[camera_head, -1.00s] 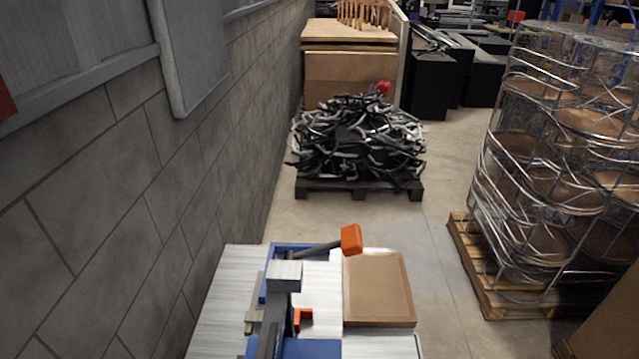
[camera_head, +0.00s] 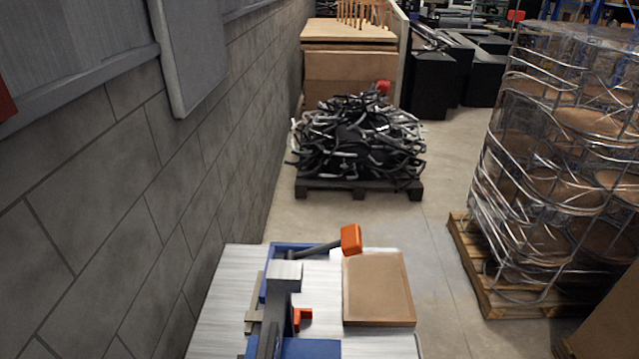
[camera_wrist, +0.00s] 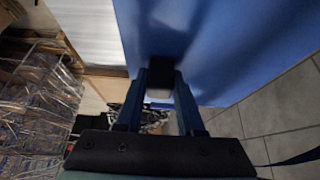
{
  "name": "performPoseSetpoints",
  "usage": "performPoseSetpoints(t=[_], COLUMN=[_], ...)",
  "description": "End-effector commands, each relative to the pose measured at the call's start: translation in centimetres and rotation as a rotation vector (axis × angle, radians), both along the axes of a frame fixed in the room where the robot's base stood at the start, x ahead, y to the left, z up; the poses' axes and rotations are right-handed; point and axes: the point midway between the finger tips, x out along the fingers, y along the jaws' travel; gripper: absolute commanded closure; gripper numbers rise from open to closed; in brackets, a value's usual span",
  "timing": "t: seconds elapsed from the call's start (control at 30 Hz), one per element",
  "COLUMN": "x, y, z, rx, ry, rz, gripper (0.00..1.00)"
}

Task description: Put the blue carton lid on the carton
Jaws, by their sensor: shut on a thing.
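In the wrist view my gripper (camera_wrist: 160,82) is shut on the blue carton lid (camera_wrist: 235,45), a broad flat blue sheet that fills the upper right of the picture. The fingertips meet the sheet and hide the gripped spot. In the head view a brown box (camera_head: 378,288), which looks like the carton, sits on the right side of a pale worktop. A blue piece (camera_head: 312,348) shows at the bottom edge of that view; I cannot tell whether it is the lid. I cannot make out my gripper for certain there.
A block wall (camera_head: 130,190) runs along the left. Beyond is a pallet of black tubing (camera_head: 358,145). A wrapped pallet load (camera_head: 555,170) stands right.

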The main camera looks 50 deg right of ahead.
Motion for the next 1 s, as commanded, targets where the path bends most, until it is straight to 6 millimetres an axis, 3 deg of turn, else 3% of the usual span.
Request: performPoseSetpoints(t=[1.0], x=[0.0], y=[0.0], z=[-2.6], rx=[0.000], ry=[-0.001], rz=[-0.001], gripper=[1.00])
